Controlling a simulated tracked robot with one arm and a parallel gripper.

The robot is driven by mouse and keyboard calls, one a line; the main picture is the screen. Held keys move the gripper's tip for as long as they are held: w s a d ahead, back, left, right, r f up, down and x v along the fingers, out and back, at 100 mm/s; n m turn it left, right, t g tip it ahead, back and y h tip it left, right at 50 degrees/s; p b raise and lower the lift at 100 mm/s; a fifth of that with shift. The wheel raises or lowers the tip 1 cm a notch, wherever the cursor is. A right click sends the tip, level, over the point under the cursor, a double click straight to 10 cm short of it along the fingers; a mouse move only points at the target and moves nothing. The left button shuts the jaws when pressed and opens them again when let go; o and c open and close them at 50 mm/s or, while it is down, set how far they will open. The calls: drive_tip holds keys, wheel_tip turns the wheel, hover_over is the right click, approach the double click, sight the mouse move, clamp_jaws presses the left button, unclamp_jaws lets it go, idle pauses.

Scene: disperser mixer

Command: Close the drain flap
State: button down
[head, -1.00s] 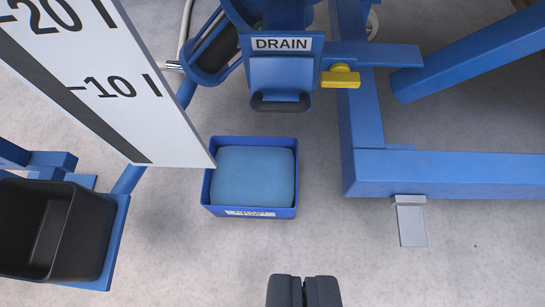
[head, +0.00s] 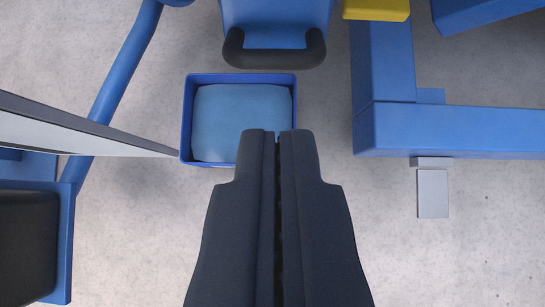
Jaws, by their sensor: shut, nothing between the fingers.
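The drain flap (head: 272,22) is a blue plate with a black U-shaped handle (head: 275,54) along its lower edge. It shows at the top of the head view, and its upper part is cut off by the picture edge. My gripper (head: 277,135) is shut and empty, with its dark fingers pressed together. In the picture its tips lie below the handle, apart from it, and overlap the lower part of the blue tray. Whether the flap stands open or lies shut cannot be told from this angle.
A blue tray (head: 187,118) holding a light blue pad (head: 240,112) sits on the floor. A white scale board (head: 80,132) stands at left, near a black bin (head: 28,245). A yellow block (head: 376,9) is right of the flap. Blue frame beams (head: 455,130) fill the right side.

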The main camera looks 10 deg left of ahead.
sight(276, 62)
drive_tip(key=b+x, duration=0.3)
drive_tip(key=x, duration=0.6)
drive_tip(key=shift+w+f+b, duration=0.2)
drive_tip(key=shift+f+b, duration=0.05)
drive_tip(key=shift+b, duration=0.05)
